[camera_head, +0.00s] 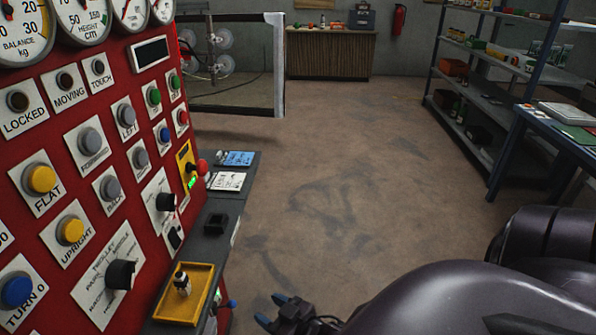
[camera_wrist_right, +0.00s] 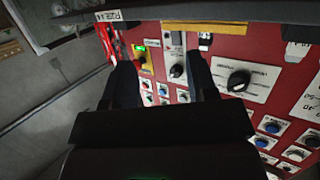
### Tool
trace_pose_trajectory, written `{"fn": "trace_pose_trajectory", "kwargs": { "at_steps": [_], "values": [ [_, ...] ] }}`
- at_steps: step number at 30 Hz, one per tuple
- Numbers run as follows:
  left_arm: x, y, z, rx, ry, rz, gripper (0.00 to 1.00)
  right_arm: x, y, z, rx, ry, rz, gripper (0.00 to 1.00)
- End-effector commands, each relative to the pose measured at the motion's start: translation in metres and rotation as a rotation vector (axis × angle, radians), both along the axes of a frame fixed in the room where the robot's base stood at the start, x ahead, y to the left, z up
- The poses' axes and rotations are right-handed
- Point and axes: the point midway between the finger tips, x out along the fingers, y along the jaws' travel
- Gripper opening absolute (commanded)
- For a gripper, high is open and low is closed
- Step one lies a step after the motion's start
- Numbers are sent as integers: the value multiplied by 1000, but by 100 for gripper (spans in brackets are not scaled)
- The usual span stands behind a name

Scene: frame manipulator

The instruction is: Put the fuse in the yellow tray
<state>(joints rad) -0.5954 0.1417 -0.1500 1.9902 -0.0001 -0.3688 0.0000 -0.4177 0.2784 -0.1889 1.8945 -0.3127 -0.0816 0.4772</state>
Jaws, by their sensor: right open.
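The yellow tray (camera_head: 207,318) sits on the dark ledge at the foot of the red panel, at the lower left of the head view. A small white and black cylinder, which looks like the fuse (camera_head: 182,285), stands upright inside the tray. My right gripper (camera_head: 271,309) is to the right of the tray, apart from it and away from the ledge. Its two fingers also show in the right wrist view (camera_wrist_right: 162,80), spread with nothing between them, facing the panel. My left gripper is not in view.
The red panel (camera_head: 85,195) with buttons and knobs fills the left. A black square holder (camera_head: 216,223) and blue and white cards (camera_head: 235,158) lie farther along the ledge (camera_head: 205,248). Shelves (camera_head: 485,75) and a blue table (camera_head: 560,145) stand at right. The middle floor is clear.

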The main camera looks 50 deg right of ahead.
Motion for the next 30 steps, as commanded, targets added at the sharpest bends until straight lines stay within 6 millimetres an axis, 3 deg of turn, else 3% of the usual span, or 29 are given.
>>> {"fn": "trace_pose_trajectory", "kwargs": {
  "at_steps": [3, 9, 14, 30],
  "values": [
    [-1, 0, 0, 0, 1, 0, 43, -39, -2, -22, -30, 150, -76, 53],
    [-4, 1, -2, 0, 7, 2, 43, -79, 1, -42, -62, 309, -96, 53],
    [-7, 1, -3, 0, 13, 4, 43, -86, 3, -45, -70, 341, -92, 53],
    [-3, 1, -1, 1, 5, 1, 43, -86, 2, -45, -70, 339, -91, 53]
  ]
}}
